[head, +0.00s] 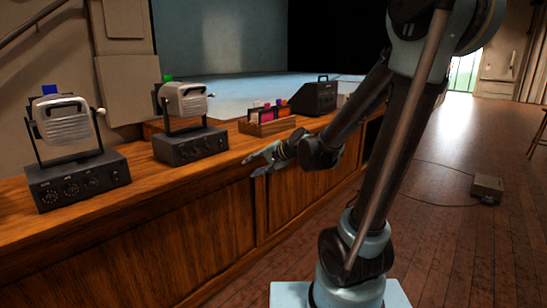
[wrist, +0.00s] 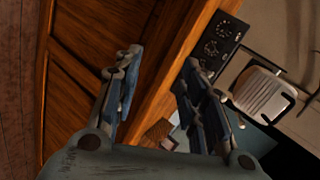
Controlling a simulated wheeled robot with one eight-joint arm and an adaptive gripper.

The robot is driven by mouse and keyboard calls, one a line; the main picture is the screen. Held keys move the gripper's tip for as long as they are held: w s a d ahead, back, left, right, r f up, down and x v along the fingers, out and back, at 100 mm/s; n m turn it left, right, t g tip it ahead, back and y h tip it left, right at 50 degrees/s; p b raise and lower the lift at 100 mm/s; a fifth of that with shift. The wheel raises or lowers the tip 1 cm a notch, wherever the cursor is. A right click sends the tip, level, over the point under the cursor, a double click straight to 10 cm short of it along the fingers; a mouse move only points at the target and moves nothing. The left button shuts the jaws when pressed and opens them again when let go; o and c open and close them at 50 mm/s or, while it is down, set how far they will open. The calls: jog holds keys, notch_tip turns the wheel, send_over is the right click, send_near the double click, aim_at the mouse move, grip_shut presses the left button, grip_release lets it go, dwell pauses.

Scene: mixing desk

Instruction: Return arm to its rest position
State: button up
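My gripper (head: 262,160) reaches out beside the front edge of the wooden desk in the head view, near the desk's top. In the wrist view my gripper (wrist: 160,75) shows its two fingers spread apart, with nothing between them but the desk front and edge behind. My arm (head: 345,130) is bent, with its upper links at the right and the gripper end pointing left toward the desk.
The desk (head: 200,180) carries two knobbed units with grey lamp-like heads (head: 68,125) (head: 188,98), a wooden rack of coloured items (head: 266,124) and a black box (head: 313,98). A small box with a cable (head: 487,188) lies on the floor. Floor at right is mostly clear.

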jog(key=s+d+f+n+g+h, duration=0.2)
jog(key=s+d+f+h, duration=0.2)
jog(key=s+d, duration=0.8)
jog(key=s+d+f+n+g+h, duration=0.2)
jog(key=s+d+f+h, duration=0.3)
jog(key=s+d, duration=0.6)
jog(key=d+n, duration=0.1)
jog(key=d, duration=0.2)
jog(key=shift+s+f+g, duration=0.3)
jog(key=shift+s+f, duration=0.05)
jog(key=shift+f, duration=0.05)
jog(key=shift+w+f, duration=0.2)
jog(key=shift+w, duration=0.3)
jog(key=shift+s, duration=0.1)
jog(key=shift+c, duration=0.6)
